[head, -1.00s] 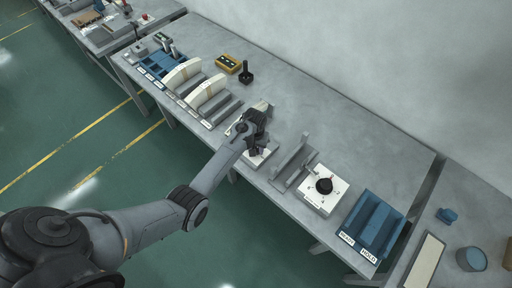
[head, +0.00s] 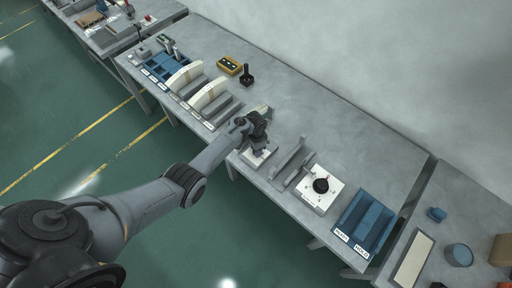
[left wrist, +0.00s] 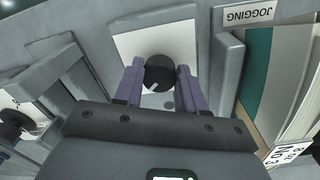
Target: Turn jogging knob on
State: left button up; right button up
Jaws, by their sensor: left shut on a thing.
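The jogging knob (left wrist: 160,74) is a round black knob with a pale pointer mark, on a white plate (left wrist: 185,40) of a grey fixture. A label reading JOGGING (left wrist: 250,14) shows beside it in the left wrist view. My left gripper (left wrist: 160,82) has its purple fingers on either side of the knob, shut on it. In the head view my left gripper (head: 258,143) is over the white plate (head: 258,157), and the knob is hidden beneath it. My right gripper is not in view.
Another black knob on a white plate (head: 334,192) sits to the right, past a grey upright bracket (head: 290,158). A blue tray (head: 366,219) is farther right. A yellow box (head: 230,65) and a black joystick-like device (head: 247,76) stand behind. The table's rear right is clear.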

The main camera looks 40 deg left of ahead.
pick_arm(q)
jog(key=m, duration=0.4)
jog(key=shift+a+m, duration=0.1)
jog(key=shift+m, duration=0.2)
jog(key=shift+w+m, duration=0.1)
jog(key=shift+m, duration=1.9)
jog(key=o, duration=1.1)
jog(key=shift+c, duration=0.2)
jog(key=shift+r, duration=0.1)
